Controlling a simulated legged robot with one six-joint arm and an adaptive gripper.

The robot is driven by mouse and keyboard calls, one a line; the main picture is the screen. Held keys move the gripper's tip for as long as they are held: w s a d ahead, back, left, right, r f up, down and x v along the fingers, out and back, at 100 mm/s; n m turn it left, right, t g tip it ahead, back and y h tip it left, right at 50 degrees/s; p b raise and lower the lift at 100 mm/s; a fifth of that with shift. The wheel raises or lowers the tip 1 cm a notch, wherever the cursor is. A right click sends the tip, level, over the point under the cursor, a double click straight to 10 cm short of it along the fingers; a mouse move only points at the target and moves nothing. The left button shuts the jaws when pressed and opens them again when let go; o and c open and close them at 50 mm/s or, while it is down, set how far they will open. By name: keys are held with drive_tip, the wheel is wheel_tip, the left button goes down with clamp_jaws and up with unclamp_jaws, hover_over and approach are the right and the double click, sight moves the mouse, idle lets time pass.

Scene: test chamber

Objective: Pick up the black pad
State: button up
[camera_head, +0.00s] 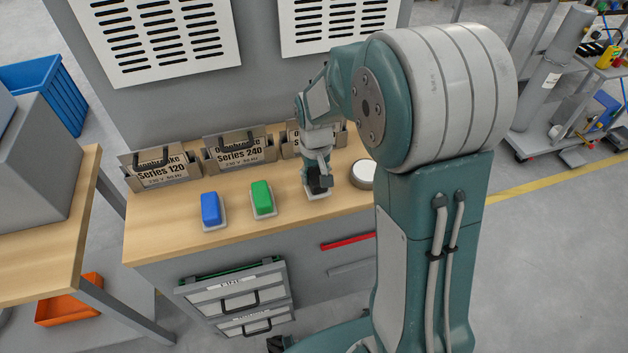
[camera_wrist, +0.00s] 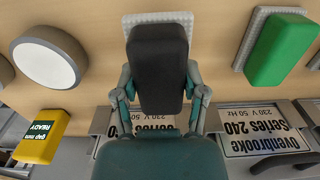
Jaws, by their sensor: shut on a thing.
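The black pad (camera_wrist: 158,62) is a dark rounded block, seen in the wrist view between the two fingers of my gripper (camera_wrist: 160,92). The fingers are shut on its sides. A light textured base (camera_wrist: 185,20) shows behind the pad; I cannot tell whether the pad touches it. In the head view my gripper (camera_head: 318,182) points down over the workbench, right of the green pad (camera_head: 262,197). The black pad there is partly hidden by the gripper, above a pale base (camera_head: 317,195).
A blue pad (camera_head: 210,208) stands left of the green pad. A white round object (camera_head: 363,174) is right of my gripper. Labelled metal boxes (camera_head: 240,150) line the back of the workbench (camera_head: 160,232). A yellow device marked READY (camera_wrist: 42,136) shows in the wrist view.

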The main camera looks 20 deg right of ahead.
drive_tip(key=s+r, duration=0.4)
drive_tip(key=r, duration=0.1)
drive_tip(key=s+r, duration=0.4)
drive_tip(key=s, duration=0.5)
drive_tip(key=shift+s, duration=0.15)
drive_tip(key=shift+a, duration=0.1)
drive_tip(key=o, duration=0.4)
drive_tip(key=shift+c, duration=1.3)
